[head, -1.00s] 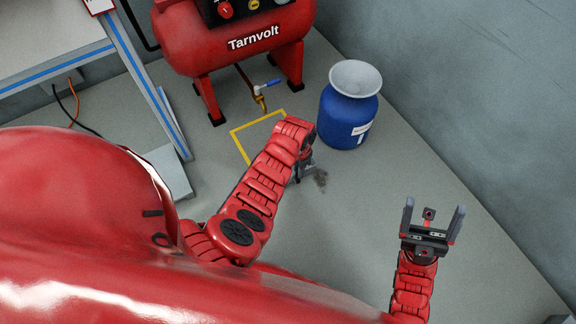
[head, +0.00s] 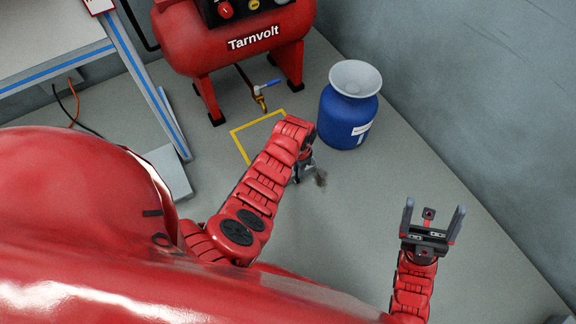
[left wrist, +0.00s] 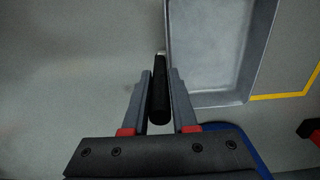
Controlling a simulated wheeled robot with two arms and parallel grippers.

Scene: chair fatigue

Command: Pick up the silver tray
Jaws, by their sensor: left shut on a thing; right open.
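The silver tray (left wrist: 215,50) shows in the left wrist view as a shallow grey pan with raised rims, up and right of my fingers. A black handle (left wrist: 159,100) lies between the fingers of my left gripper (left wrist: 159,75), which is shut on it. In the head view my left gripper (head: 302,172) is low over the floor, partly hidden by its own arm. I cannot make out the tray there; the arm likely covers it. My right gripper (head: 433,215) is open and empty at the lower right of the head view.
A blue drum (head: 346,118) with a pale funnel-shaped top (head: 356,77) stands just beyond my left gripper. A red Tarnvolt compressor (head: 235,35) is behind, with a yellow floor marking (head: 240,147) in front. A workbench (head: 55,50) is at left. Floor at right is clear up to the wall.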

